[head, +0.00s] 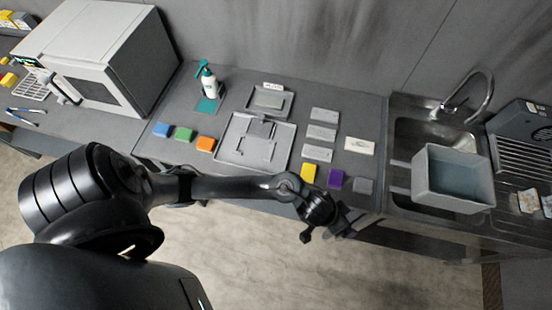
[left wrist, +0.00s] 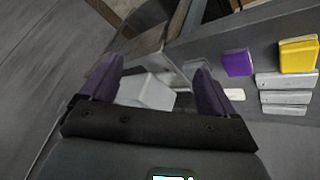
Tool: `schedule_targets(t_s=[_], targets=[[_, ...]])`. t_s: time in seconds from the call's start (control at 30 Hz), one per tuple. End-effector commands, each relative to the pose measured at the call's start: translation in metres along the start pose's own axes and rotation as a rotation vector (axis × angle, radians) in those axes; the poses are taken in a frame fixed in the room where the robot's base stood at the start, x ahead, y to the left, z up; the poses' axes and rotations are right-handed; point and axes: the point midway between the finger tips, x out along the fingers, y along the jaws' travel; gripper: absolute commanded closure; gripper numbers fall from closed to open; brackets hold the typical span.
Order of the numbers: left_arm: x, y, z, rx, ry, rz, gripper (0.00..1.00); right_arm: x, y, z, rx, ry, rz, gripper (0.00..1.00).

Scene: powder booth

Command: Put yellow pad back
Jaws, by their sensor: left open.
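The yellow pad (head: 308,173) lies on the counter in the head view, left of a purple pad (head: 336,179). In the left wrist view the yellow pad (left wrist: 298,55) is at the upper right, with the purple pad (left wrist: 237,63) to its left. My left gripper (head: 340,225) is just off the counter's front edge, below and to the right of the yellow pad. Its two fingers (left wrist: 156,72) are spread wide in the left wrist view, apart from both pads, with nothing held. My right gripper is in neither view.
Blue, green and orange pads sit at the counter's left. A grey tray (head: 281,156) lies mid-counter; pale plates (head: 325,114) are right of it. A grey tub (head: 452,180) stands at the sink on the right. A spray bottle (head: 208,80) and a microwave stand left.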

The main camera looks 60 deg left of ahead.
Motion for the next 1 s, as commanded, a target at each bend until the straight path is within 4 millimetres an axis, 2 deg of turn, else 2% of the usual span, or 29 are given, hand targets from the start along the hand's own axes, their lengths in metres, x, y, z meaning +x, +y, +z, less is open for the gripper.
schedule_targets(t_s=[0.07,0.17,0.3,0.5,0.7,1.0], targets=[[-0.023,-0.003,0.010,0.028,0.018,-0.031,0.11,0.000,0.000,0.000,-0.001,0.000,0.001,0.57],[-0.052,-0.023,0.023,0.065,0.006,-0.098,0.11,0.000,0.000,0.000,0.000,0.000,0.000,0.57],[-0.092,-0.058,0.051,0.101,-0.070,-0.176,0.11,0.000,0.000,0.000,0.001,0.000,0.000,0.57],[-0.134,-0.092,0.089,0.132,-0.183,-0.224,0.11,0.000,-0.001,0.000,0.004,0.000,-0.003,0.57],[-0.150,-0.103,0.104,0.148,-0.229,-0.232,0.11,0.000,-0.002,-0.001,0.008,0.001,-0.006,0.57],[-0.151,-0.103,0.104,0.153,-0.231,-0.232,0.11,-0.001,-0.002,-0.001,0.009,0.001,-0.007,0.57]])
